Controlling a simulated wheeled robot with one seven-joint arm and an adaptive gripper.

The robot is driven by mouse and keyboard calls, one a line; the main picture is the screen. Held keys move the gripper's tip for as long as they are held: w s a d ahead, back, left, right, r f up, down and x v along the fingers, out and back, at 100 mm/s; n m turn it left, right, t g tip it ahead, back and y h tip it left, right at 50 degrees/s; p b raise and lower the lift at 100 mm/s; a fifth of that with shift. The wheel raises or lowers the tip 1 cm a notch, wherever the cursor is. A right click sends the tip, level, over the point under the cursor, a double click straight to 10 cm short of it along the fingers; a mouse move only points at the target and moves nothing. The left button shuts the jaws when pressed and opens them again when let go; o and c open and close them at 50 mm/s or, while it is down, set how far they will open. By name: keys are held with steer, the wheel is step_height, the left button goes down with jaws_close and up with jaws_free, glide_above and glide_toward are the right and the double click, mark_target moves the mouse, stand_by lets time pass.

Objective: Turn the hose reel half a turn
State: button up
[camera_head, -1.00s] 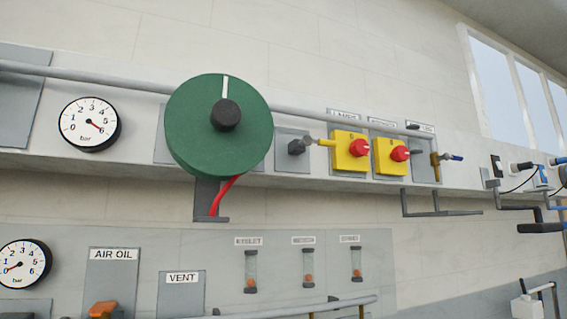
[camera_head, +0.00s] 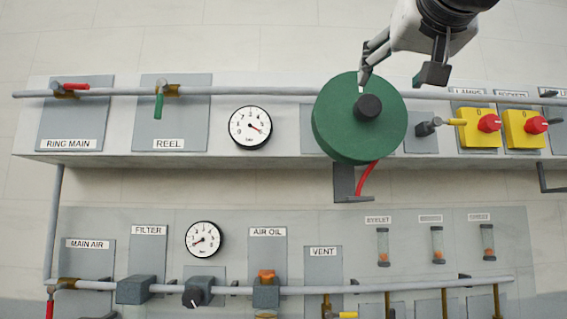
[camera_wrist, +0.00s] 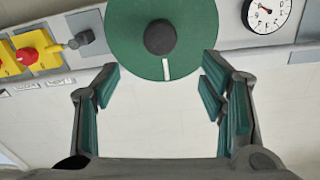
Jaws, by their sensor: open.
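The hose reel (camera_head: 345,130) is a green disc with a black hub (camera_head: 369,107), mounted on the upper wall ledge. A white mark on its face runs from the hub towards the top rim, partly beside my finger in the head view. A red hose (camera_head: 367,178) hangs below it. In the wrist view the reel (camera_wrist: 125,45) is at the top centre, its white mark (camera_wrist: 166,68) pointing down the picture. My gripper (camera_head: 402,76) is open and empty at the reel's upper edge in the head view. In the wrist view the gripper's (camera_wrist: 160,88) fingers stand apart below the reel; contact cannot be told.
A long grey pipe (camera_head: 240,92) runs along the ledge by the reel. Yellow switches with red knobs (camera_head: 489,123) are to the right; a gauge (camera_head: 250,127) and the green-handled REEL valve (camera_head: 158,105) are to the left. A hose bracket (camera_head: 345,185) sits below the reel.

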mark_target(370, 103)
steer(key=w+p, duration=0.1)
steer(key=w, duration=0.6)
steer(key=w+p, duration=0.1)
steer(key=w, duration=0.5)
steer(key=shift+w+d, duration=0.2)
steer(key=shift+w, duration=0.15)
jaws_close()
